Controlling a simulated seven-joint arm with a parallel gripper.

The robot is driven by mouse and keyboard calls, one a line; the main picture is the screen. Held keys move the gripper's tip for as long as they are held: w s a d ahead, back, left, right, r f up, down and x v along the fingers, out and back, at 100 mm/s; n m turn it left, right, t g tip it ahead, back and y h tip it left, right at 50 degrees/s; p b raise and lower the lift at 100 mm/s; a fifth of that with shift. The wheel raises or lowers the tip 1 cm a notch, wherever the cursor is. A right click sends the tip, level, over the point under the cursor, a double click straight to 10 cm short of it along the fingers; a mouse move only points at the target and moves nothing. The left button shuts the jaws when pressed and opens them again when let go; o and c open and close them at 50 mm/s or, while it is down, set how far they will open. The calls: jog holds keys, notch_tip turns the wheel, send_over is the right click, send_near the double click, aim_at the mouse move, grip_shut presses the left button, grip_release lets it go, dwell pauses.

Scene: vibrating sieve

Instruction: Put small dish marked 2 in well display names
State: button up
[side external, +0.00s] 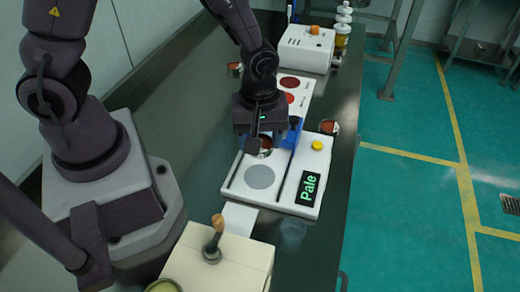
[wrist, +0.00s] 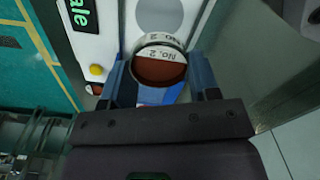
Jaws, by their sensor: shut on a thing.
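The small dish marked No. 2 (wrist: 160,68) holds reddish-brown material. It also shows in the side view (side external: 265,143), partly hidden by my gripper. My gripper (side external: 272,141) is shut on the dish, with its fingers (wrist: 163,78) on either side in the wrist view. The dish is over the white panel (side external: 240,190); its exact height is unclear. The display (side external: 309,188) reads "Pale" in green. A grey round well (side external: 259,177) lies beside the display, forward of the dish.
Small dishes stand right of the panel (side external: 329,127) and at back left (side external: 235,69). A yellow button (side external: 317,145) is near the display. Dark rails (side external: 292,170) flank the grey well. A clear cup (side external: 292,235) and cream box (side external: 225,262) stand in front.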

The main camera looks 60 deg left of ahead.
jog(key=r, duration=0.6)
jog(key=shift+w+a+r, duration=0.15)
jog(key=shift+w+a, duration=0.1)
jog(key=shift+w, duration=0.15)
jog(key=w+a+n, duration=0.4)
jog(key=w+a, duration=0.9)
jog(key=a, duration=0.3)
jog(key=f, duration=1.1)
jog(key=shift+s+a+f, duration=0.1)
jog(key=shift+s+a, duration=0.05)
jog(key=shift+s, duration=0.1)
jog(key=shift+f, duration=2.4)
jog(key=shift+f, duration=0.1)
jog(key=o, duration=0.7)
